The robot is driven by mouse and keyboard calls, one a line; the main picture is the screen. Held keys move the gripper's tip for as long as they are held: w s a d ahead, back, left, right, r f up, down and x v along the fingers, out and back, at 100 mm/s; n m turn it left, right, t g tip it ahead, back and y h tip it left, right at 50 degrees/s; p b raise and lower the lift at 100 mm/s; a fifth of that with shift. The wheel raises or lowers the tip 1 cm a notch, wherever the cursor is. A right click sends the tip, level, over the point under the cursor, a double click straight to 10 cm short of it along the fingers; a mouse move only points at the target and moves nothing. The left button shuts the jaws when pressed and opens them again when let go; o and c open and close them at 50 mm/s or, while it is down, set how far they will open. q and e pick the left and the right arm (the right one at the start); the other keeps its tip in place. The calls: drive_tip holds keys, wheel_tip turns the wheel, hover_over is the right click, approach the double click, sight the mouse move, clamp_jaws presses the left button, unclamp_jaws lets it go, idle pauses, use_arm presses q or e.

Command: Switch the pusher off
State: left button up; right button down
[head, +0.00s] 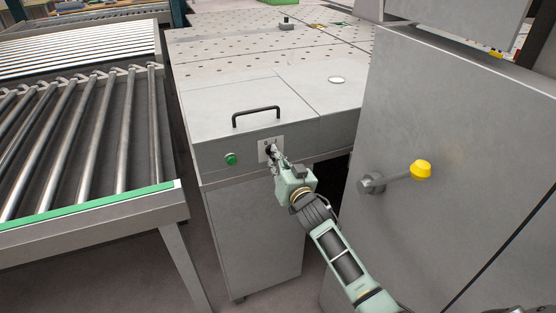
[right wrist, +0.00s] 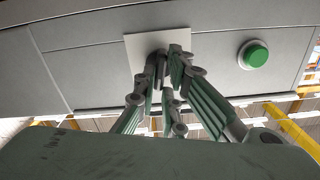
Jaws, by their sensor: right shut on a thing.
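The pusher switch is a dark knob (head: 268,149) on a pale square plate (head: 263,156), set in the front face of the grey machine table. My right gripper (head: 273,155) is at the plate with its fingers shut on the knob. In the right wrist view, the fingers (right wrist: 168,72) close together in front of the white plate (right wrist: 146,47) and hide most of the knob, so its turn position cannot be told. My left gripper is not in view.
A green button (head: 231,159) sits left of the plate; it also shows in the right wrist view (right wrist: 256,55). A black handle (head: 256,115) stands on the table top. A grey cabinet with a yellow-tipped lever (head: 420,169) is at the right. A roller conveyor (head: 85,125) is at the left.

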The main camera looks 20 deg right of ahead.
drive_tip(key=shift+a+n+b, duration=0.1)
drive_tip(key=shift+n+b, duration=0.3)
drive_tip(key=shift+n, duration=3.8)
drive_tip(key=c, duration=1.8)
unclamp_jaws()
drive_tip(key=shift+c, duration=0.2)
drive_tip(key=s, duration=1.2)
